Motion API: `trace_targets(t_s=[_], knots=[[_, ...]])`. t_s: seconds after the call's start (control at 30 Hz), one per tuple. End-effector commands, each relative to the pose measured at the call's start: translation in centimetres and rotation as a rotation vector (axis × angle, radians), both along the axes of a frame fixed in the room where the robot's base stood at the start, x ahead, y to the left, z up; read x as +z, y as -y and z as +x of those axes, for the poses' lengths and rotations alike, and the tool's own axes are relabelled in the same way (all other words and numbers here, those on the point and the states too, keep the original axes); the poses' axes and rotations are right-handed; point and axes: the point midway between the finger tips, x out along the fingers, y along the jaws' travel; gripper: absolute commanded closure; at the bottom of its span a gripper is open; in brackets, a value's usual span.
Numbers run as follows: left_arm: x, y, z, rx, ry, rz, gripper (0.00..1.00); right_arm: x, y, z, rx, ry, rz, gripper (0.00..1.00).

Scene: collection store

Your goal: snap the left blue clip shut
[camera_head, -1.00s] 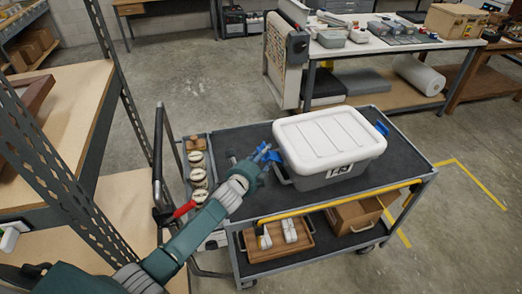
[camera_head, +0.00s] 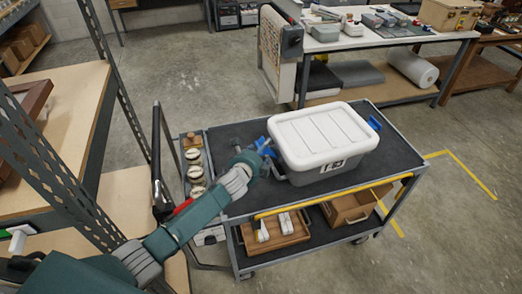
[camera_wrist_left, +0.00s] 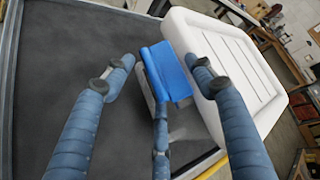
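The grey box (camera_head: 318,176) with a white lid (camera_head: 322,134) stands on the cart's upper deck. The left blue clip (camera_head: 264,145) is on the box's left side, partly behind my left gripper (camera_head: 256,158). In the left wrist view, the left clip (camera_wrist_left: 167,73) sticks out from the box beside the white lid (camera_wrist_left: 226,68). My left gripper (camera_wrist_left: 158,70) has its fingers spread around the clip, with one finger below it. Whether any finger touches the clip is unclear. My right gripper is out of view.
The dark cart deck (camera_head: 392,157) is clear around the box, with a yellow bar (camera_head: 325,199) along its front. A wooden tray (camera_head: 278,234) and an open carton (camera_head: 350,208) stand on the lower shelf. Shelving (camera_head: 62,100) stands close at left.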

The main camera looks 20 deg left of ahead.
Motion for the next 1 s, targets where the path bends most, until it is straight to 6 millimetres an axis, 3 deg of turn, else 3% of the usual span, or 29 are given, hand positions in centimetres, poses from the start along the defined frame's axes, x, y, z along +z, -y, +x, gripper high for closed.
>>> trace_targets(t_s=[0.3,0.47,1.0], knots=[[0.2,0.0,0.0,0.002,0.002,-0.006,0.37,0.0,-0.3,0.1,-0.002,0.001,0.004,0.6],[0.5,-0.1,-1.0,0.001,0.002,-0.005,0.37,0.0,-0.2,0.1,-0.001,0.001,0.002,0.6],[4.3,-0.3,-9.8,0.001,0.001,-0.003,0.37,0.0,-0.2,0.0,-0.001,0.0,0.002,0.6]])
